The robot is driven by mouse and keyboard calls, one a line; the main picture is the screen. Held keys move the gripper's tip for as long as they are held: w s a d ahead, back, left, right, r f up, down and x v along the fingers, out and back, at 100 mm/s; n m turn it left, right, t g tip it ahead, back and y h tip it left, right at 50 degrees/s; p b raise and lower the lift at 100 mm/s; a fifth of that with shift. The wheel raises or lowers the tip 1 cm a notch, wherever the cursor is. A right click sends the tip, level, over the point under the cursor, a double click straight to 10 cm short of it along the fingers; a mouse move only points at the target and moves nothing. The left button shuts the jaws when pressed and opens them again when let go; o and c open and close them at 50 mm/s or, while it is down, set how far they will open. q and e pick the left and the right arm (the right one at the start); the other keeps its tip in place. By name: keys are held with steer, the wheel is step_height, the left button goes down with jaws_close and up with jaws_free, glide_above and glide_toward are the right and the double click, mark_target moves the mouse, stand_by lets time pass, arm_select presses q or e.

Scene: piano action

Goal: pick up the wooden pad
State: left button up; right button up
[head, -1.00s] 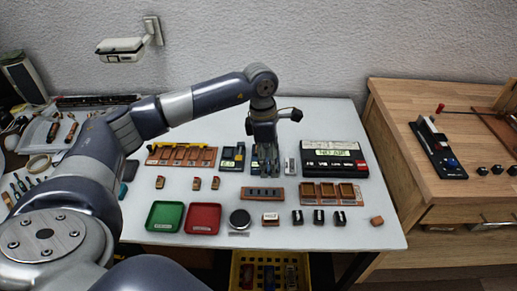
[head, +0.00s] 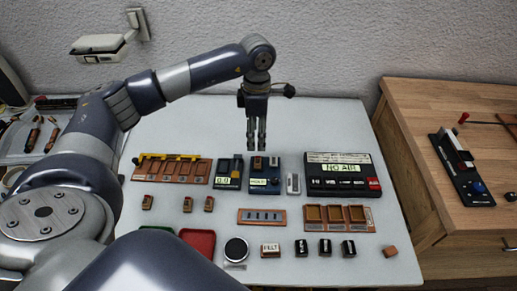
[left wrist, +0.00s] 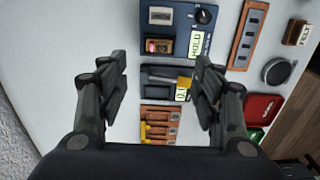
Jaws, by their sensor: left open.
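My left gripper (head: 256,148) hangs open and empty above the back of the white table, fingers pointing down. Its two fingers stand wide apart in the left wrist view (left wrist: 160,88). Behind them is a blue device (head: 264,186) with two small blocks seated in it, one of them a brown wooden-looking block (left wrist: 160,46). A plain brown wooden block (head: 390,251) lies alone at the table's front right. I cannot tell which of these is the wooden pad. My right gripper is not in view.
A dark device (head: 229,174) and a wooden rack (head: 172,170) stand left of the blue device. A black box with a display (head: 341,176) stands to the right. Several small blocks, a red tray (head: 197,241) and a round black dish (head: 236,250) lie in front.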

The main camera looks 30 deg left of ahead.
mark_target(258, 159)
arm_select(q)
step_height(258, 159, down, 5)
steer(key=shift+f+p, duration=0.1)
steer(key=shift+p, duration=0.3)
steer(key=shift+w+f, duration=0.1)
steer(key=shift+f, duration=0.2)
step_height(258, 159, down, 4)
steer(key=shift+r+p, duration=0.25)
steer(key=shift+p, duration=0.45)
steer(key=shift+f, duration=0.6)
steer(key=c, duration=0.7)
steer(key=shift+c, duration=1.1)
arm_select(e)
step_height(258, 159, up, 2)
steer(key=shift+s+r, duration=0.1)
